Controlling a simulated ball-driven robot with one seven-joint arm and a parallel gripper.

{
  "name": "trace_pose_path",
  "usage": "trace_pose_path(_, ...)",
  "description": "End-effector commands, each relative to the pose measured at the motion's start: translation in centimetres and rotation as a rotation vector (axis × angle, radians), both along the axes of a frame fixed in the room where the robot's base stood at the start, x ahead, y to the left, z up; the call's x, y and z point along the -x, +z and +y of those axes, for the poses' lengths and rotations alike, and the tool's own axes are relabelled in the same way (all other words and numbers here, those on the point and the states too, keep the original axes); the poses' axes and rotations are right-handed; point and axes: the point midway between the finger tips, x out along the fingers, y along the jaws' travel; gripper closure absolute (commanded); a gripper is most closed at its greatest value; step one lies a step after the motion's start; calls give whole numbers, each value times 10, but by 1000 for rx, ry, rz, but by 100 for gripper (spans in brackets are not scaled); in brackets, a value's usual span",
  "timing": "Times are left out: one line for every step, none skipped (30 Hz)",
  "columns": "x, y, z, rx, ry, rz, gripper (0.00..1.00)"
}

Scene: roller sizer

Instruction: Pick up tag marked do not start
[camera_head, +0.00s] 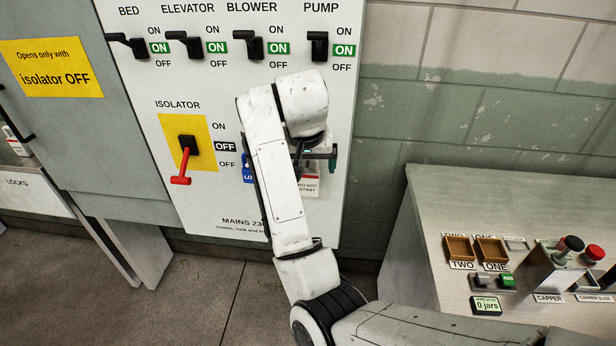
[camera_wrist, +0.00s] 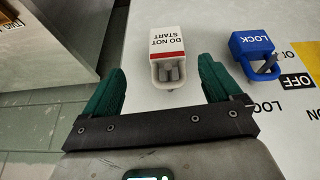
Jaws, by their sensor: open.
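The tag marked DO NOT START (camera_wrist: 167,42) is white with a red band and a pale loop at one end. It is at the upper middle of the wrist view, around a grey hook-like part. In the head view, the tag (camera_head: 310,189) shows on the lower panel, partly hidden by my arm. My gripper (camera_wrist: 161,68) is open, its two teal fingers on either side of the tag's loop end, with gaps visible on both sides. In the head view, my gripper (camera_head: 318,158) is at the panel, mostly hidden by the wrist.
A blue padlock (camera_wrist: 252,43) marked LOCK hangs close beside the tag. The red isolator handle (camera_head: 182,172) sticks out from its yellow plate on the panel. A counter (camera_head: 425,215) with trays and buttons stands at the right.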

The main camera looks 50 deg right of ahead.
Motion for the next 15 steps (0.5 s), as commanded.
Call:
trace_pose_path(-6, 15, -1, -8, -20, -12, 8)
trace_pose_path(-8, 20, -2, -12, -30, -16, 8)
trace_pose_path(-11, 26, -2, -17, -40, -20, 8)
trace_pose_path(-12, 28, -2, -19, -46, -22, 8)
trace_pose_path(-13, 30, -3, -21, -52, -23, 8)
trace_pose_path(-14, 30, -4, -22, -57, -25, 8)
trace_pose_path(-15, 28, -5, -22, -58, -26, 8)
trace_pose_path(-16, 24, -6, -23, -61, -25, 8)
trace_pose_path(-17, 19, -8, -23, -62, -24, 8)
trace_pose_path(-17, 14, -10, -21, -63, -25, 8)
trace_pose_path(-18, 9, -11, -23, -62, -24, 8)
trace_pose_path(-19, 3, -13, -22, -62, -24, 8)
trace_pose_path(-21, 0, -14, -22, -62, -23, 8)
trace_pose_path(-22, 0, -15, -23, -60, -23, 8)
trace_pose_path(-23, -5, -16, -23, -59, -22, 8)
